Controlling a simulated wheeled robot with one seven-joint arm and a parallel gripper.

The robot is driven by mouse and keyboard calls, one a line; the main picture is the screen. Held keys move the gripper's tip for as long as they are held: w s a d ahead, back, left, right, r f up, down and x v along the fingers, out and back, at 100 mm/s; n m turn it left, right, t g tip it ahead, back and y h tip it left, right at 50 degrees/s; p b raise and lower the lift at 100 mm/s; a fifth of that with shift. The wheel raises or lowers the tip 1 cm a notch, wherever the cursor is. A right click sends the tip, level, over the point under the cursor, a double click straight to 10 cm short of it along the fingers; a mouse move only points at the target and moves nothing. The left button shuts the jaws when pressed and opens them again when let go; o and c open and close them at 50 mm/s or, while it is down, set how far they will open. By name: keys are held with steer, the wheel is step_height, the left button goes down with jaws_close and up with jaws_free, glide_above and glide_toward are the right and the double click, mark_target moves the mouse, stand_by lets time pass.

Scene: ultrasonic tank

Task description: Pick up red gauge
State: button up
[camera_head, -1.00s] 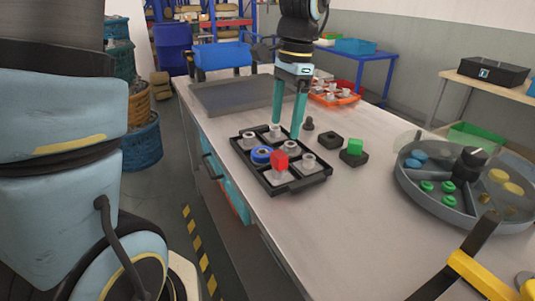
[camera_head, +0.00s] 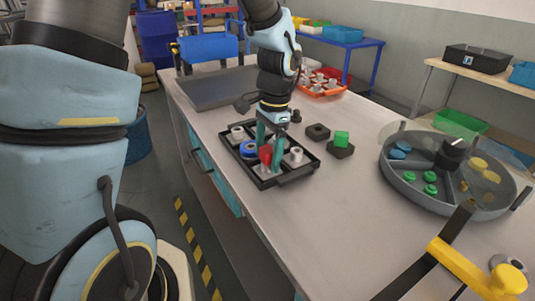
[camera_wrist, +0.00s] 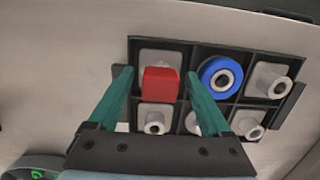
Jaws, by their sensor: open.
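The red gauge (camera_head: 266,154) is a small red block on a grey piece in a near compartment of the black tray (camera_head: 284,181). In the wrist view the red gauge (camera_wrist: 161,84) lies between the tips of my two teal fingers, nearer the left one. My gripper (camera_head: 270,148) is open and points down over the tray; the wrist view shows the gripper (camera_wrist: 158,75) with a gap on both sides of the red gauge. In the head view the fingers partly hide the red gauge.
The tray also holds a blue ring (camera_wrist: 220,77) beside the red gauge and several grey fittings (camera_wrist: 270,79). A green block (camera_head: 341,138) on a dark base stands right of the tray. A round grey divided bin (camera_head: 390,176) stands further right.

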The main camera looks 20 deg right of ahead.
jaws_close()
stand_by(0.6)
